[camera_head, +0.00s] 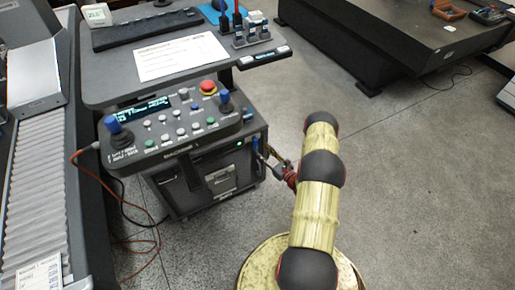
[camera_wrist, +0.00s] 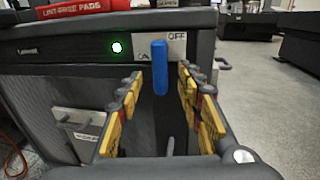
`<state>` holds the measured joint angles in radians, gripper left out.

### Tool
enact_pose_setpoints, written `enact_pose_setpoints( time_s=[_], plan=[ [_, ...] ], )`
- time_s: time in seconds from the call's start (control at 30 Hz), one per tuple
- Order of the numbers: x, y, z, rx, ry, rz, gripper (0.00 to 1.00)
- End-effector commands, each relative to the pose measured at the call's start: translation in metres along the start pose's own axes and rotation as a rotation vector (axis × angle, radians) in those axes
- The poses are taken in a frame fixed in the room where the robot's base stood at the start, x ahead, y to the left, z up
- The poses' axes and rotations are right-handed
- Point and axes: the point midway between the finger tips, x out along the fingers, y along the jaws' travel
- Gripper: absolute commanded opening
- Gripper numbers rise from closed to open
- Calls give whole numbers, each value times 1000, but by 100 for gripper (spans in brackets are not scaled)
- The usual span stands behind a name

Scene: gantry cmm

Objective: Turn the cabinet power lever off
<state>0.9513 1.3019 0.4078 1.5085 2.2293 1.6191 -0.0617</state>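The cabinet (camera_head: 205,175) stands under the control panel. Its power lever (camera_wrist: 159,68) has a blue handle, upright in the wrist view. A label plate (camera_wrist: 177,40) reading OFF is behind the lever to the right; a partly covered mark, apparently ON, is at the lever's left. A green light (camera_wrist: 117,47) is lit left of the lever. My gripper (camera_wrist: 160,80) is open, with one yellow-padded finger on each side of the lever and visible gaps between. In the head view the lever (camera_head: 255,144) is small beside my gripper (camera_head: 279,166).
The control panel (camera_head: 172,128) has a red stop button (camera_head: 208,88) and joysticks above the cabinet. An orange cable (camera_head: 140,225) hangs at the left. A red book or box (camera_wrist: 83,8) lies above the cabinet face. Open floor (camera_head: 420,180) is on the right.

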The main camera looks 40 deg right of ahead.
Motion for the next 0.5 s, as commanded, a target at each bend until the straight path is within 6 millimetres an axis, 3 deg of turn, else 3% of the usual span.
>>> enact_pose_setpoints(
  time_s=[0.2, 0.5],
  plan=[
    [31, 1, -2, 0, 1, 2, 37],
    [43, 1, 0, 1, 1, 0, 37]
  ],
)
